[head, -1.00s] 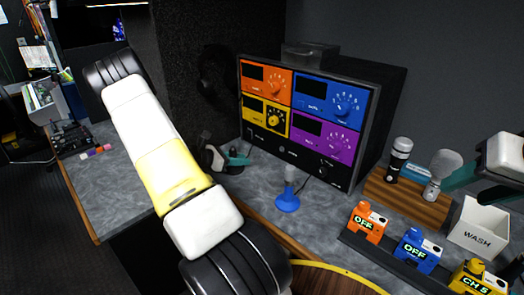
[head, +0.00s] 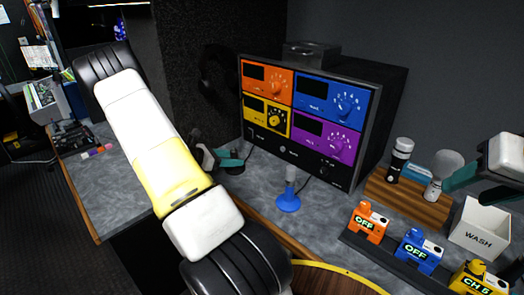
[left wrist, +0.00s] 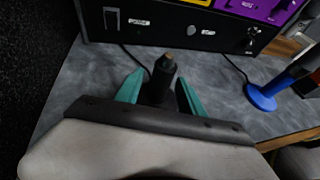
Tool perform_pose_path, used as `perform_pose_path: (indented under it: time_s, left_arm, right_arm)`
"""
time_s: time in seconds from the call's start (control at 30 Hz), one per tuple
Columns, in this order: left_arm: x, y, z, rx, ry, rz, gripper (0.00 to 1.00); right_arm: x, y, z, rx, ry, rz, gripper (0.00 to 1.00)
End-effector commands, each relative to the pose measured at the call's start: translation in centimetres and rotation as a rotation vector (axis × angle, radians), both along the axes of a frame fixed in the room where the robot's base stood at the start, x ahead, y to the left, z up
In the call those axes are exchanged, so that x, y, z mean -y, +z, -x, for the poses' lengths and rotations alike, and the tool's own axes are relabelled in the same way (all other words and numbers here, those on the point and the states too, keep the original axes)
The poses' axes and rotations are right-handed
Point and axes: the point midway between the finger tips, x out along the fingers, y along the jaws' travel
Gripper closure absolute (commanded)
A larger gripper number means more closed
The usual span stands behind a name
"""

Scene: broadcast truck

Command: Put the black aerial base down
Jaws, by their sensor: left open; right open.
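The black aerial base (head: 237,170) stands on the grey worktop in front of the rack, at its left end. In the left wrist view its dark upright stem with a brownish tip (left wrist: 166,72) rises between the teal fingers; its foot is hidden by my gripper. My left gripper (head: 230,157) is open around the stem, a finger on each side, with gaps showing in the left wrist view (left wrist: 160,90). My right gripper (head: 464,178) is open at the right edge, beside the grey-headed microphone; it is partly cut off.
A blue aerial base (head: 288,203) stands right of the black one. The rack (head: 304,160) with coloured panels is behind. A wooden block (head: 407,204) with microphones, a white WASH bin (head: 480,230) and orange, blue and yellow packs (head: 367,222) are at right.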

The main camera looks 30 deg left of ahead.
Motion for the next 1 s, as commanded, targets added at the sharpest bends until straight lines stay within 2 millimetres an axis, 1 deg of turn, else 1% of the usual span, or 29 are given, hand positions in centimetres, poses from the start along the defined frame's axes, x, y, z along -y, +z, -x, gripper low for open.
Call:
perform_pose_path:
  time_s: [0.1,0.2,0.3,0.4,0.57,1.0]
  left_arm:
    - [-1.4,1.1,2.2,0.0,0.003,-0.003,0.54]
    - [-2.4,1.9,3.8,0.0,0.003,-0.002,0.54]
    - [-3.1,2.5,5.0,0.0,0.002,-0.001,0.54]
    - [-3.6,2.9,5.8,0.0,0.0,0.0,0.54]
    - [-3.9,3.1,6.4,0.0,0.0,0.0,0.54]
    - [-3.9,3.1,6.4,-0.001,-0.001,0.001,0.54]
  right_arm:
    - [0.0,0.0,0.0,0.0,0.0,0.0,0.5]
    - [0.0,0.0,0.0,0.0,0.0,0.0,0.5]
    - [0.0,0.0,0.0,0.0,0.0,0.0,0.5]
    - [0.0,0.0,0.0,0.0,0.0,0.0,0.5]
    - [0.0,0.0,0.0,0.0,0.0,0.0,0.5]
    - [0.0,0.0,0.0,0.0,0.0,0.0,0.5]
